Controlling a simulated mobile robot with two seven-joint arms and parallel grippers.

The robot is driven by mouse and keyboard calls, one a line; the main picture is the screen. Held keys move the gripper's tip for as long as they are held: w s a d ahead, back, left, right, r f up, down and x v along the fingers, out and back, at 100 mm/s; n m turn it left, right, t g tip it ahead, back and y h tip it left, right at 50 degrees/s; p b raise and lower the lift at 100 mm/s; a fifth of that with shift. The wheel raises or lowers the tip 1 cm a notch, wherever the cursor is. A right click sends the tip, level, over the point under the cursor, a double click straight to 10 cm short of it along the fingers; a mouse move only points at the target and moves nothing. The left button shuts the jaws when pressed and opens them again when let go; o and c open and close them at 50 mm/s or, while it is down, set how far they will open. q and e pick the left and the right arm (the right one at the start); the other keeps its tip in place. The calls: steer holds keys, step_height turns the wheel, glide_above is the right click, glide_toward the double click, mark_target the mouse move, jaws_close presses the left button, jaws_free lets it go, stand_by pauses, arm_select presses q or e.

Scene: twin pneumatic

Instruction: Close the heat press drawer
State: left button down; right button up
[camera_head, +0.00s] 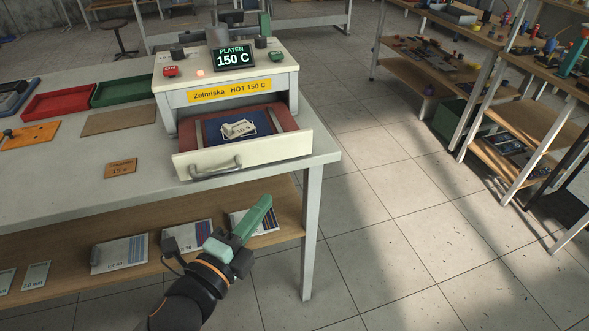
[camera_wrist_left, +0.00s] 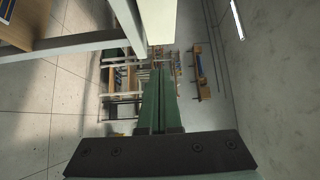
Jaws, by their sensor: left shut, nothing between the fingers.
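The heat press (camera_head: 222,80) stands on the table with its display reading 150 C. Its drawer (camera_head: 281,146) is pulled out towards me, with a cream front and a metal handle (camera_head: 216,165). Inside the drawer lie a dark blue piece (camera_head: 205,133) and a small white printed label (camera_head: 238,129). My left gripper (camera_head: 266,202) is shut and empty, in front of and below the drawer front, apart from it in the head view. Its green fingers also show together in the left wrist view (camera_wrist_left: 159,100). My right gripper is not in view.
The table (camera_head: 60,185) carries a red tray (camera_head: 60,103), a green tray (camera_head: 125,91) and a small tan card (camera_head: 121,168). A lower shelf (camera_head: 75,258) holds several packets. Open tiled floor lies to the right, with shelving (camera_head: 435,60) beyond.

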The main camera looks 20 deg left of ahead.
arm_select(q)
steer(key=p, duration=0.1)
glide_toward(292, 148)
steer(key=w+d, duration=0.3)
steer(key=shift+w+a, duration=1)
steer(key=shift+w, duration=0.3)
